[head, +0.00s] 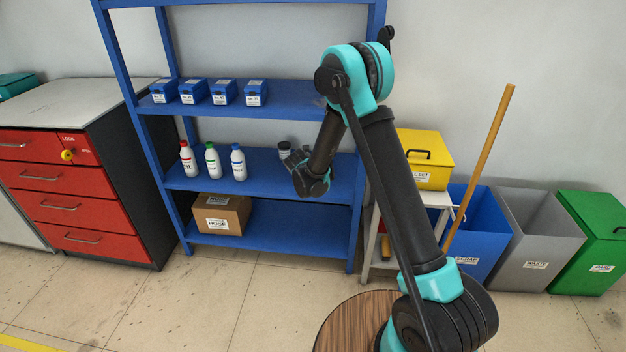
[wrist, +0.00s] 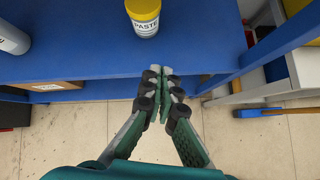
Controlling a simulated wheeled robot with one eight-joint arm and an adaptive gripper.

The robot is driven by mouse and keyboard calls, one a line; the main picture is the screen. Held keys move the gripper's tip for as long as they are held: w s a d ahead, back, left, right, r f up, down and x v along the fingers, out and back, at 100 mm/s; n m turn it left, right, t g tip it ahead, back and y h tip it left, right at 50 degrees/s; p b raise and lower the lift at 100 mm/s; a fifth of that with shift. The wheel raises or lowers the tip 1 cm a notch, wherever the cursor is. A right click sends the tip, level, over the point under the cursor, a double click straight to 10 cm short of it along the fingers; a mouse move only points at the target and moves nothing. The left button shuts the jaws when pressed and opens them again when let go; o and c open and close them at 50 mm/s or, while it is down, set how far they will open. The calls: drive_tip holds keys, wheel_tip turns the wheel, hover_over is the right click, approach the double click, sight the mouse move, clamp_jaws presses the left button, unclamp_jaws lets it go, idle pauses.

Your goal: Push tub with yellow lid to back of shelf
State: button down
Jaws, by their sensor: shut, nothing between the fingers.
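The tub (wrist: 144,20) stands upright near the front edge of the blue shelf at the top of the wrist view. Its top is yellow and its label reads PASTE. My gripper (wrist: 166,70) is shut and empty. Its fingertips are at the shelf's front edge, apart from the tub and just below it in the picture. In the head view my gripper (head: 292,160) is in front of the shelf, to the right of the bottles.
Several bottles (head: 212,161) stand left of the tub on the same shelf. Blue boxes (head: 222,92) sit on the shelf above, and a cardboard box (head: 220,214) below. A blue upright (head: 357,220) bounds the shelf's right side. A yellow box (head: 425,158) and bins stand further right.

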drive_tip(key=w+f+n, duration=0.1)
drive_tip(key=w+f, duration=0.1)
drive_tip(key=f, duration=0.1)
drive_tip(key=w+a+f, duration=0.1)
drive_tip(key=w+f, duration=0.2)
drive_tip(key=w+a+f+n, duration=0.1)
drive_tip(key=w+f, duration=0.2)
drive_tip(key=f, duration=0.1)
drive_tip(key=shift+w+n, duration=0.15)
drive_tip(key=shift+n, duration=0.15)
drive_tip(key=shift+w, duration=1.95)
